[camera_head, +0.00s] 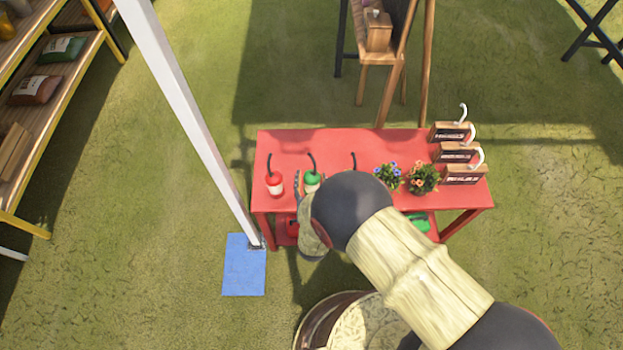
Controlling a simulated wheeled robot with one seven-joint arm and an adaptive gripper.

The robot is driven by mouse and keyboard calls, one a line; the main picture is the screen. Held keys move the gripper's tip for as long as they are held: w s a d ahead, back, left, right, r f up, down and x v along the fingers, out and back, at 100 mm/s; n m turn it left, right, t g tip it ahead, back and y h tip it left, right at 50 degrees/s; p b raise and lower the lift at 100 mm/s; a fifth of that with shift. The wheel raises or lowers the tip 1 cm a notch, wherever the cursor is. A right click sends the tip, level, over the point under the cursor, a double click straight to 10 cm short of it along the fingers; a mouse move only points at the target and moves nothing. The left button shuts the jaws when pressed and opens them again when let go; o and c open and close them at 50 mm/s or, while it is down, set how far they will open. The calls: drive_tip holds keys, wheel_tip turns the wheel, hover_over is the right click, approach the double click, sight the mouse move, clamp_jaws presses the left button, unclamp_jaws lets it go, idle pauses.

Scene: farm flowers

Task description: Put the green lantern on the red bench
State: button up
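The red bench (330,142) stands in the middle, with a flat top and a lower shelf. A small green and white object with a dark curved handle, which looks like the green lantern (312,178), is at the bench's left part, apparently upright. A similar red and white one (274,184) stands to its left. My gripper (303,188) is seen from above, close beside the green lantern's left and near side. My own arm hides most of it, so I cannot tell whether its fingers are open or touching the lantern.
A third dark handle (353,161) shows behind my arm. Two flower pots (422,179) and several wooden boxes with white hooks (465,174) fill the bench's right. A white post (190,110) rises at the left near a blue mat (244,270). A wooden stand (378,58) is behind.

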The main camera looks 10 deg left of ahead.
drive_tip(key=shift+o, duration=0.5)
drive_tip(key=shift+r, duration=0.1)
drive_tip(key=shift+s+r+p, duration=0.2)
drive_tip(key=shift+s+p, duration=0.05)
drive_tip(key=shift+p, duration=0.05)
drive_tip(key=p+v, duration=0.3)
drive_tip(key=v, duration=0.8)
drive_tip(key=shift+s+p, duration=0.25)
drive_tip(key=shift+p, duration=0.15)
